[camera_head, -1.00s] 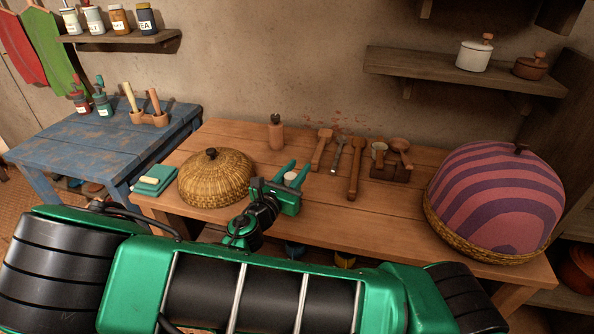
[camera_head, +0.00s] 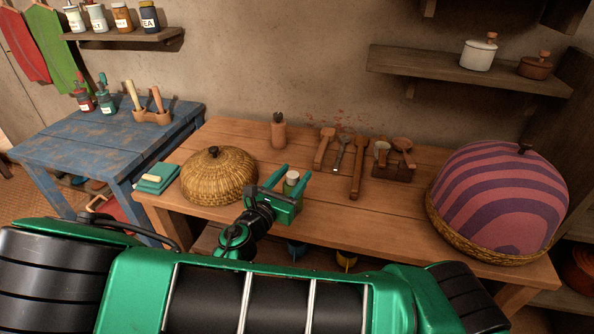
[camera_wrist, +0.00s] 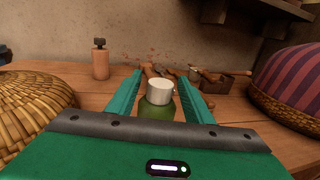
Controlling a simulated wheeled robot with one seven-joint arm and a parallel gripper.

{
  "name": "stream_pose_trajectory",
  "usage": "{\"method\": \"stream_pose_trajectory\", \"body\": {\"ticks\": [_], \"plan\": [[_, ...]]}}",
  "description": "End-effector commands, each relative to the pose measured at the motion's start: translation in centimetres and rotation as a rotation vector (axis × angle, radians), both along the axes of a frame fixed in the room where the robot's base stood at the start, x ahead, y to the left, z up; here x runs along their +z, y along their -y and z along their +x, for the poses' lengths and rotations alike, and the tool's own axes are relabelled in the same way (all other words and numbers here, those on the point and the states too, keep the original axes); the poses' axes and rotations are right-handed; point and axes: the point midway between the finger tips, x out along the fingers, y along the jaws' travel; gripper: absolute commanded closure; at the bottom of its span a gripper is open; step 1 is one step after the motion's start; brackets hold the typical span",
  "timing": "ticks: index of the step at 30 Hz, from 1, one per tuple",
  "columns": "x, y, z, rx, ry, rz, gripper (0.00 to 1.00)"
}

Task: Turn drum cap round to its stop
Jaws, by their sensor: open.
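A small green drum with a pale cap (camera_wrist: 159,91) stands on the wooden table in the wrist view. The green body (camera_wrist: 156,110) shows below the cap, and its base is hidden behind my gripper. The cap also shows in the head view (camera_head: 292,176), between the fingers. My gripper (camera_wrist: 160,76) is open, with one green finger on each side of the drum. A gap shows between the cap and each finger. In the head view my gripper (camera_head: 293,171) is near the table's front edge, its fingers pointing toward the wall.
A woven basket dome (camera_head: 219,176) stands close left of my gripper. A large striped dome (camera_head: 500,200) fills the table's right end. Table between the utensils and striped dome is clear.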

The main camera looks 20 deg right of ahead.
Motion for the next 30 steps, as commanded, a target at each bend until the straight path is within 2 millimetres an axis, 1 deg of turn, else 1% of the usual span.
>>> {"method": "stream_pose_trajectory", "body": {"ticks": [1, 6, 12, 18, 30], "plan": [[0.0, -0.9, -0.7, 0.004, -0.001, 0.002, 0.53], [-0.1, -3.2, -2.7, 0.004, -0.001, 0.002, 0.53], [0.0, -4.9, -4.3, 0.002, -0.001, 0.002, 0.53], [-0.1, -5.3, -4.8, 0.0, -0.001, 0.001, 0.53], [-0.1, -5.1, -4.8, -0.005, 0.0, 0.006, 0.53]]}}
